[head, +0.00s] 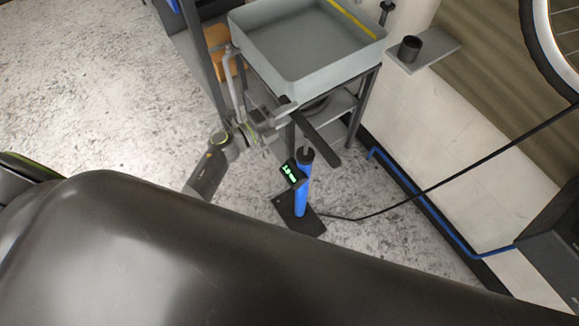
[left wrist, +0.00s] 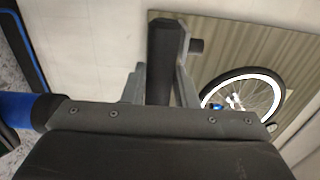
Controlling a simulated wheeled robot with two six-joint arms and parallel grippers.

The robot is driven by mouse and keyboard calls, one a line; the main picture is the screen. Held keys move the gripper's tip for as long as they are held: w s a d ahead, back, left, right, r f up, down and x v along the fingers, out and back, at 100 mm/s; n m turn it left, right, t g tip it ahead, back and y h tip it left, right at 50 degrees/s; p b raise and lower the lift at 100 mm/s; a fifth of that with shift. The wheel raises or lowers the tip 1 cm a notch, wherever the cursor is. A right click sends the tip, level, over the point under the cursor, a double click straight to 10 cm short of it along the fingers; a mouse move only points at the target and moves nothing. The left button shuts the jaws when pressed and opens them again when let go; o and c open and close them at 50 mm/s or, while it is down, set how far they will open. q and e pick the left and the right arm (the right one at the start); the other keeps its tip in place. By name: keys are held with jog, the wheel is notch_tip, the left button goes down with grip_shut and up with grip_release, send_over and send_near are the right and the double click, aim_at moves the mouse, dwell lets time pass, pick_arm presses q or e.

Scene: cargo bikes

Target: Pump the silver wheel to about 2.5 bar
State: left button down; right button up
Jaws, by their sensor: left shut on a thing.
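The floor pump (head: 301,196) is blue and stands upright on a black base. Its small display (head: 290,172) is lit with green digits, too small to read surely. The black pump handle (head: 322,143) is a bar across the top, above the barrel, with little rod showing. My left gripper (head: 287,110) is shut on the far end of this handle; in the left wrist view the handle (left wrist: 161,55) lies between both fingers. A wheel with a pale rim (head: 541,25) is at the upper right; it also shows in the left wrist view (left wrist: 211,93). My right gripper is not in view.
A black hose (head: 430,190) runs from the pump's foot up to the right. A grey tray (head: 300,75) on a trolley stands behind the pump. A wall shelf (head: 425,58) holds a dark cup (head: 410,48). The speckled floor at left is clear.

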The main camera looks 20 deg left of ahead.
pick_arm(q)
notch_tip(320, 180, up, 18)
jog(key=p, duration=1.7)
jog(key=shift+r, duration=0.25)
jog(key=shift+w, duration=0.1)
notch_tip(320, 180, down, 27)
jog(key=b, duration=2.4)
notch_tip(320, 180, up, 27)
jog(key=p, duration=2.5)
jog(key=shift+p, duration=0.4)
notch_tip(320, 180, down, 27)
jog(key=b, duration=2.4)
jog(key=shift+s, duration=0.25)
jog(key=c, duration=0.8)
grip_release()
jog(key=shift+w+r, duration=0.15)
jog(key=shift+r, duration=0.3)
